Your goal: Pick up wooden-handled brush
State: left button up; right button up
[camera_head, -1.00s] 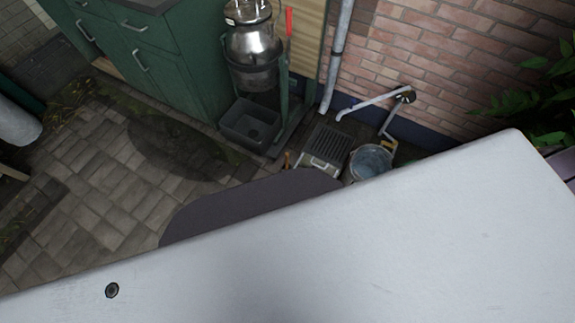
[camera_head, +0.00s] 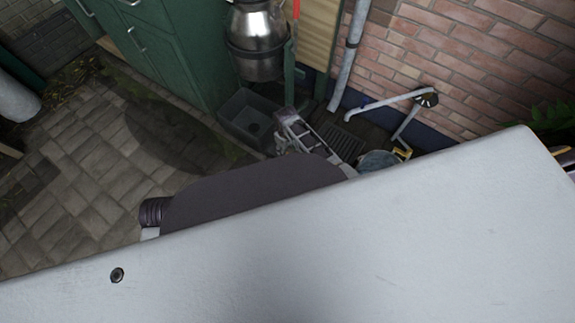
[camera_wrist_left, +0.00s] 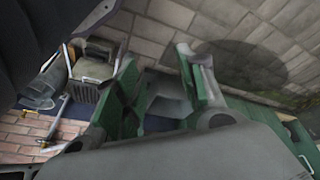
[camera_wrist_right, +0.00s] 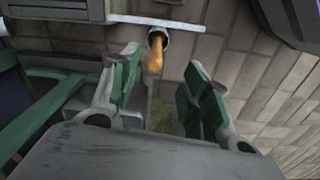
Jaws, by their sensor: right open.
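The wooden-handled brush (camera_wrist_right: 154,54) shows in the right wrist view as an orange-brown handle, running into a pale and dark collar at its upper end. My right gripper (camera_wrist_right: 163,63) is open. The handle's tip lies in the picture between its green-padded fingers, nearer the left one; I see no grip on it and cannot tell the depth. In the head view my right gripper (camera_head: 287,131) is by the grey basin and drain, and the brush is hidden there. My left gripper (camera_wrist_left: 158,68) is open and empty in the left wrist view.
A metal churn (camera_head: 256,40) stands above a dark grey basin (camera_head: 247,116) beside a green cabinet (camera_head: 178,52). A drain grate (camera_head: 340,142), a bucket (camera_head: 378,160) and a wall pipe (camera_head: 392,102) are to the right. Paving (camera_head: 85,190) at left is clear.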

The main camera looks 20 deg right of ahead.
jog(key=shift+w+r, duration=0.45)
jog(key=shift+w, duration=0.3)
pick_arm(q)
jog(key=shift+d+r, duration=0.25)
jog(key=shift+r, duration=0.45)
pick_arm(e)
jog(key=shift+f+b, duration=1.15)
jog(key=shift+f, duration=0.75)
jog(key=b, duration=0.2)
send_over(286, 164)
jog(key=w, duration=0.1)
jog(key=f, duration=0.4)
jog(key=shift+w+d+f, duration=0.1)
jog(key=shift+d+f, duration=0.1)
jog(key=shift+f, duration=0.05)
pick_arm(q)
notch_tip(286, 164, down, 7)
jog(key=w+d+t+h, duration=0.1)
jog(key=d, duration=0.1)
jog(key=shift+d+f+t+h, duration=0.15)
jog(key=shift+d+t+h, duration=0.15)
pick_arm(e)
jog(key=shift+f, duration=0.2)
pick_arm(q)
jog(key=shift+w+b, duration=0.1)
jog(key=shift+b, duration=0.2)
